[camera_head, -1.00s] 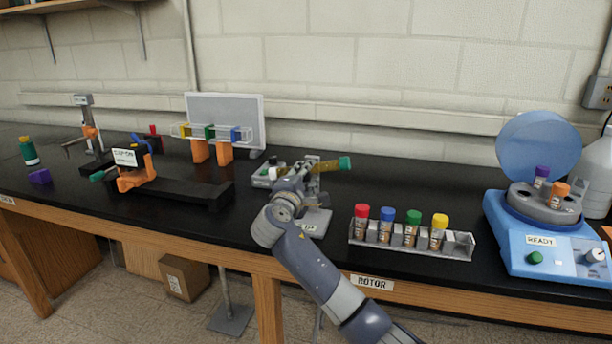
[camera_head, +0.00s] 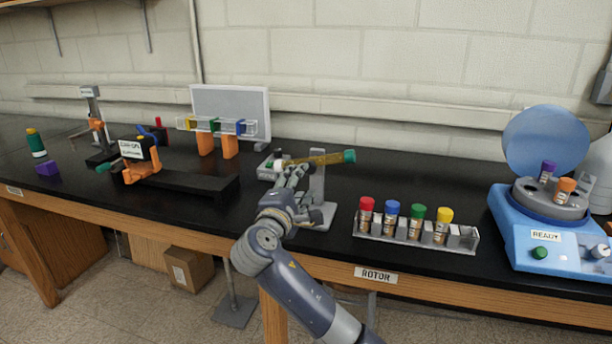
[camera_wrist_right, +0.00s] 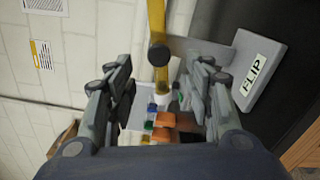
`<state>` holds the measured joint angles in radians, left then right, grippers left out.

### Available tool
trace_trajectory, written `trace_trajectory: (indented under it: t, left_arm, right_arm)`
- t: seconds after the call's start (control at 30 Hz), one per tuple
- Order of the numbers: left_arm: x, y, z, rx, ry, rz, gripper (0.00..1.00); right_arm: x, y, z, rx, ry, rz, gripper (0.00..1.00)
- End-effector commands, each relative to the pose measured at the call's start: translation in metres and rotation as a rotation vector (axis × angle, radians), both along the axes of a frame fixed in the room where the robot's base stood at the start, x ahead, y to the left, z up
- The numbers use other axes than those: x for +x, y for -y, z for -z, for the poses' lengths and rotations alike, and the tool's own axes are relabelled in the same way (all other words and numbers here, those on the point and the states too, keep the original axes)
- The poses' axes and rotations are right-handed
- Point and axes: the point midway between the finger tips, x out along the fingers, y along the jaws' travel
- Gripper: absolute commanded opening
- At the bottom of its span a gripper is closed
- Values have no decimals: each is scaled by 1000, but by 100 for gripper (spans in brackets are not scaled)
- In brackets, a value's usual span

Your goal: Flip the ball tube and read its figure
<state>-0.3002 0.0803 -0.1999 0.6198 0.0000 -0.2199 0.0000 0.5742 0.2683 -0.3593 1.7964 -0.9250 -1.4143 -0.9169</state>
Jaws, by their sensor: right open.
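The ball tube (camera_head: 325,158) is a yellow see-through tube with a green cap at its right end. It lies nearly level across the upright of a grey stand (camera_head: 317,185) on the bench, right end slightly higher. In the right wrist view the tube (camera_wrist_right: 157,35) runs down between my fingers from the top, beside the stand's plate labelled FLIP (camera_wrist_right: 253,75). My right gripper (camera_head: 294,174) is open just in front of the tube's left part; its fingers are spread on both sides in the wrist view (camera_wrist_right: 161,75). No figure on the tube is readable. My left gripper is out of view.
A rack (camera_head: 415,243) with red, blue, green and yellow capped tubes stands right of the stand. A blue centrifuge (camera_head: 545,250) marked READY is at far right. A black rail device (camera_head: 190,184) lies left. Bare bench lies behind the rack.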

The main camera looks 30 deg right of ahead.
Motion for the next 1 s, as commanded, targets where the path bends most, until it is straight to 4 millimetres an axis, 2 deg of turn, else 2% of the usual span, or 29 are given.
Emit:
trace_trajectory:
  t: [0.2, 0.57, 0.67, 0.77, 1.0]
  left_arm:
    - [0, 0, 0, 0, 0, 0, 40]
    - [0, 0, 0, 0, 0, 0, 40]
    - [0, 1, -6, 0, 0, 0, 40]
    - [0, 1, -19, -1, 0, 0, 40]
    - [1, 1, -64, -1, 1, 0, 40]
  right_arm:
    - [-15, -17, 1, 2, 0, -1, 48]
    - [-16, -19, 0, -2, -2, 1, 48]
    - [-16, -20, -3, -31, -36, 0, 48]
    - [-15, -21, -7, -122, -143, -1, 48]
    - [-13, -25, -13, -519, -608, -1, 48]
